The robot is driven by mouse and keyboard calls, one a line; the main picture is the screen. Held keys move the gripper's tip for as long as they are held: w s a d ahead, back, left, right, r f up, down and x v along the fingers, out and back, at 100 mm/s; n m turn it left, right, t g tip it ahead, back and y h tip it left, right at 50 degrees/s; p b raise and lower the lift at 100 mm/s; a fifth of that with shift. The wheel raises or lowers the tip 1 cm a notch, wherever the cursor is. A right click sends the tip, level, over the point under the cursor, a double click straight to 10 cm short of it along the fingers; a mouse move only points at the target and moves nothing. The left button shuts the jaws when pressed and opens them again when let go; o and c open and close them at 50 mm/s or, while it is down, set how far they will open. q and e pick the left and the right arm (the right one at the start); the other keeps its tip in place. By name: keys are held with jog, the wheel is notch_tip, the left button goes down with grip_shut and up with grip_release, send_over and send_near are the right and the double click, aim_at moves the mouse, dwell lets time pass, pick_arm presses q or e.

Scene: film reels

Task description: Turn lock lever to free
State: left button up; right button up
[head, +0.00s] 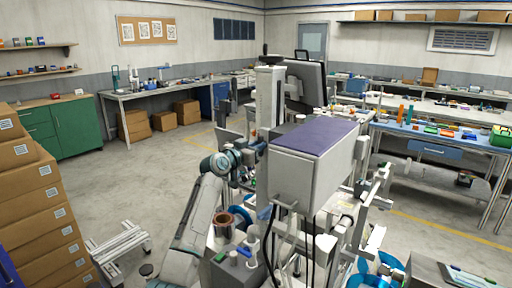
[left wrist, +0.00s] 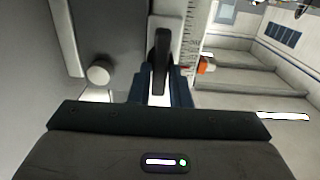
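The lock lever (left wrist: 161,62) is a black, rounded bar that shows in the left wrist view, standing in front of a pale block on the machine. My left gripper (left wrist: 162,86) has its dark blue fingers on either side of the lever's lower end, close against it, with a narrow gap between them the width of the lever. In the head view my left arm comes in from the lower left and bends toward the machine (head: 305,170); its gripper (head: 252,180) is mostly hidden among the machine's parts. The lever cannot be made out there. My right gripper is not in view.
A round white knob (left wrist: 98,72) is left of the lever, and a ruled scale (left wrist: 192,35) is at its right. Stacked cartons (head: 35,215) stand at the left. A workbench (head: 430,130) with small items is at the right.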

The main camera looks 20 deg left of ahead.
pick_arm(q)
grip_shut()
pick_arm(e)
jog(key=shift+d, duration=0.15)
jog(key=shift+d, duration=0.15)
pick_arm(q)
jog(key=shift+n, duration=0.4)
jog(key=shift+w+a+f+n+p, duration=0.1)
jog(key=shift+n+p, duration=1)
jog(key=shift+n, duration=1.75)
jog(key=shift+s+a+f+n+p, duration=0.15)
jog(key=shift+n+p, duration=0.9)
jog(key=shift+n, duration=1.75)
jog(key=shift+w+a+f+n+p, duration=0.15)
jog(key=shift+n+p, duration=0.95)
jog(key=shift+n, duration=1.75)
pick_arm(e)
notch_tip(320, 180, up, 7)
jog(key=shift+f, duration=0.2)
pick_arm(q)
jog(key=shift+d, duration=0.1)
